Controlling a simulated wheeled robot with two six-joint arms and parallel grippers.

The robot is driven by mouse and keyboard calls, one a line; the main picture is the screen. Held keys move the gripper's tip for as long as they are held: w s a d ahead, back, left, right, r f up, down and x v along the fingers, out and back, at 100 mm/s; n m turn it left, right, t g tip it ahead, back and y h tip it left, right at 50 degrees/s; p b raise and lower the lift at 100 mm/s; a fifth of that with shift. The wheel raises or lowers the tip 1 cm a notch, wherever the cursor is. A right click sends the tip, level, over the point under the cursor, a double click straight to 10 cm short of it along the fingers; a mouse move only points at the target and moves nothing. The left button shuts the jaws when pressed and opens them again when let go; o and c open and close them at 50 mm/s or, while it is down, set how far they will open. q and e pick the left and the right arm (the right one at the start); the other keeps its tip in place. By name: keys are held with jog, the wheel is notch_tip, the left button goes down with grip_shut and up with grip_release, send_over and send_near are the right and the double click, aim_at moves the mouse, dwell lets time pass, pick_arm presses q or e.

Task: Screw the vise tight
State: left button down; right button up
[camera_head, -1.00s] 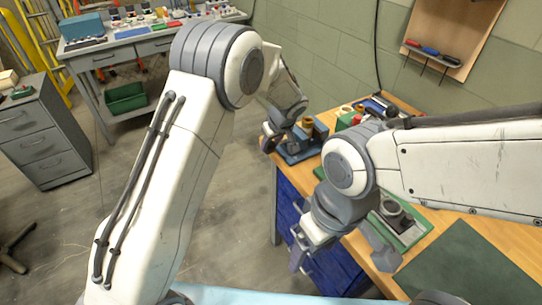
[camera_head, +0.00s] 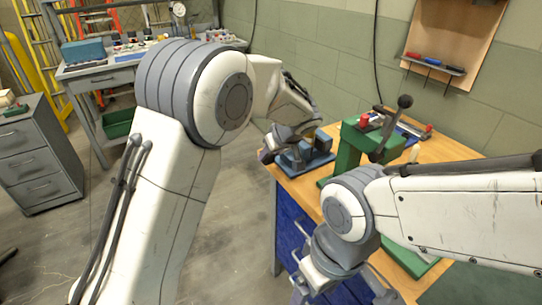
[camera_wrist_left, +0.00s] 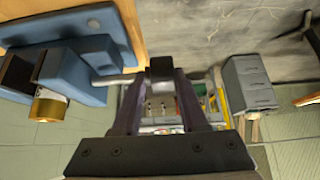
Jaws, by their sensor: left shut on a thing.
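The blue vise (camera_head: 318,158) sits at the left corner of the wooden workbench. It also shows at the left of the left wrist view (camera_wrist_left: 92,52), with a brass-coloured cylinder (camera_wrist_left: 48,108) at its jaws. A grey screw rod (camera_wrist_left: 115,79) runs from the vise to between my left fingers. My left gripper (camera_wrist_left: 160,68) is shut on the dark handle at the rod's end; the fingers hide most of that handle. In the head view my left gripper (camera_head: 268,152) is at the vise's front. My right gripper (camera_head: 343,287) is open and empty beside the bench's front edge.
A green press (camera_head: 350,147) with a black-knobbed lever stands on the workbench (camera_head: 455,150) behind my right arm. A tool board (camera_head: 455,40) hangs on the wall. A grey drawer cabinet (camera_head: 40,165) and another table (camera_head: 85,75) stand left. The floor between is clear.

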pick_arm(q)
jog(key=shift+s+a+f, duration=0.15)
jog(key=shift+a+f, duration=0.05)
jog(key=shift+a, duration=0.1)
jog(key=c, duration=0.6)
grip_release()
jog(key=shift+d+r, duration=0.2)
jog(key=shift+s+d+r, duration=0.1)
jog(key=shift+d+r, duration=0.05)
jog(key=shift+r, duration=0.15)
jog(key=v, duration=0.9)
jog(key=shift+s+r+b, duration=0.15)
jog(key=shift+r+b, duration=0.05)
jog(key=shift+b, duration=0.1)
